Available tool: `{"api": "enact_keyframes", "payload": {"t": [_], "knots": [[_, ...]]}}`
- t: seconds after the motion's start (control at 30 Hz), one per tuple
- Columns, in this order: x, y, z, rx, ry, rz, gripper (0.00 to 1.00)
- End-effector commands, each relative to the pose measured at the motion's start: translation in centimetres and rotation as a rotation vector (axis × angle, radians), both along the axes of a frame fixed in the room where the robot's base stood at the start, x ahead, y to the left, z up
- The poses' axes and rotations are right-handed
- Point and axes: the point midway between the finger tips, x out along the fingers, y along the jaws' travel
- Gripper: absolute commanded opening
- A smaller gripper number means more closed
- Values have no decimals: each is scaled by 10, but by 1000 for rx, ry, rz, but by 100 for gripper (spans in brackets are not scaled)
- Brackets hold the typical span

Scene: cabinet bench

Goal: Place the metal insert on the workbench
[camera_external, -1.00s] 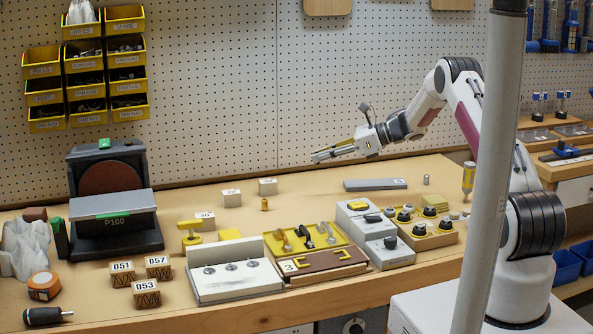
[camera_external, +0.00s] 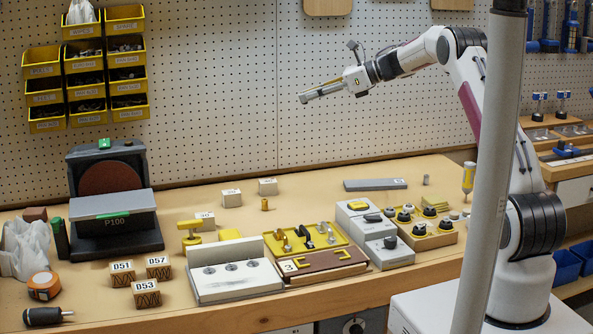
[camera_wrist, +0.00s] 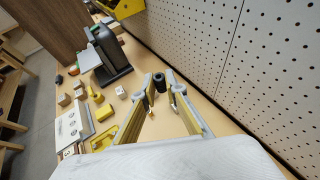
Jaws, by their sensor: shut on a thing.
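My gripper (camera_external: 306,97) is high above the back of the workbench (camera_external: 330,190), in front of the pegboard, pointing left. In the wrist view its fingers (camera_wrist: 160,84) are closed around a small dark cylinder (camera_wrist: 160,82), which looks like the metal insert. The fingers partly hide it, and it is too small to make out in the external view. It is held well clear of the bench top.
A sander (camera_external: 115,200) stands at the left, with numbered wooden blocks (camera_external: 146,293) in front. A white fixture (camera_external: 235,270), a yellow tray (camera_external: 310,238) and grey switch boxes (camera_external: 365,222) fill the front middle. A grey bar (camera_external: 375,184) lies behind. Bare bench lies around the brass piece (camera_external: 265,204).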

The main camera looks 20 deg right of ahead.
Motion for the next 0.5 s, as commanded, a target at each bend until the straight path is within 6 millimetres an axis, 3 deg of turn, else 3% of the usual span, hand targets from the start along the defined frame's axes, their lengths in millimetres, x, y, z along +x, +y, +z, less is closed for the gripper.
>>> {"api": "enact_keyframes", "payload": {"t": [0.5], "knots": [[20, 136, 0, -13, -20, -68, 0]]}}
